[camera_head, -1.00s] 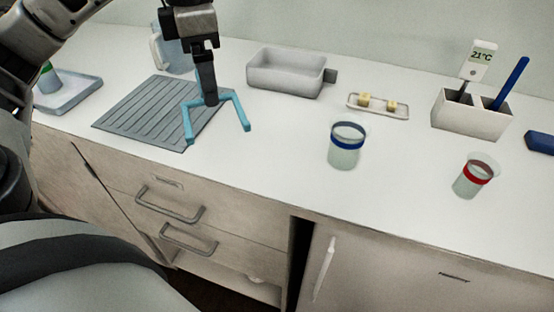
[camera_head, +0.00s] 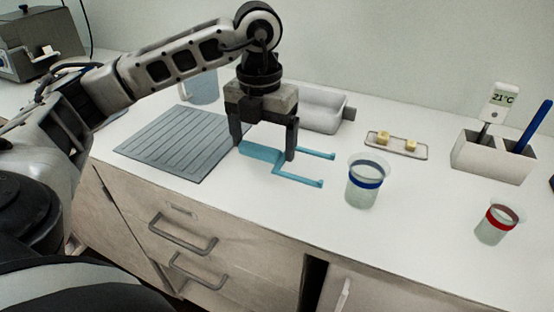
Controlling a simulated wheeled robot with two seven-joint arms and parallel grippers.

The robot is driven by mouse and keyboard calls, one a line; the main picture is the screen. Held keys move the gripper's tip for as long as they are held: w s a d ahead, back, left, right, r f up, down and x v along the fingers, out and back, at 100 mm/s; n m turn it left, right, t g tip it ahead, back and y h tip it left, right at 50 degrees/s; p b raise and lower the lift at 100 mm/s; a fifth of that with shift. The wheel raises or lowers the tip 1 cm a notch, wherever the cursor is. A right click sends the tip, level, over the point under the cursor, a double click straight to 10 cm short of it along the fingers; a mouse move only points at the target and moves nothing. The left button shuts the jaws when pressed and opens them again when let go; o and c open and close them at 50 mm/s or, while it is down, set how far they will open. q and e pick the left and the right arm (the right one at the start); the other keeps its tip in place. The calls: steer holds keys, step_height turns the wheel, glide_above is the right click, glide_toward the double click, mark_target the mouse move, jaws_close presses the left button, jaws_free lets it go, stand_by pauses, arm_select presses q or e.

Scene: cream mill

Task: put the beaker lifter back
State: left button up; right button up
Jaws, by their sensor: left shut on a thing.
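The beaker lifter (camera_head: 265,153) is a light blue two-pronged fork. It lies level, at or just above the counter, to the right of the ribbed mat, with its prongs pointing right toward the blue-banded beaker. My left gripper (camera_head: 264,150) points down over its broad handle end, one finger at each side, shut on it. I cannot tell whether the lifter touches the counter. My right gripper is not in view.
The blue-banded beaker (camera_head: 365,183) stands just right of the prongs; a red-banded beaker (camera_head: 495,224) stands farther right. A grey ribbed mat (camera_head: 180,145), jug (camera_head: 201,88), grey basin (camera_head: 325,108), small tray (camera_head: 412,150) and white holder (camera_head: 490,160) are around. The front counter is clear.

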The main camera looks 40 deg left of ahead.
arm_select(q)
steer(key=shift+w+d+f, duration=0.35)
steer(key=shift+f, duration=0.2)
steer(key=shift+w+d+f, duration=0.3)
steer(key=shift+d+f, duration=0.05)
steer(key=shift+f, duration=0.2)
steer(key=f, duration=0.1)
steer(key=f+p, duration=0.1)
steer(key=f, duration=0.1)
steer(key=shift+w+d+f, duration=0.1)
steer(key=shift+w+d, duration=0.1)
steer(key=shift+f, duration=0.25)
steer(key=shift+f, duration=0.1)
steer(key=shift+f, duration=0.15)
steer(key=o, duration=0.8)
steer(key=shift+o, duration=0.2)
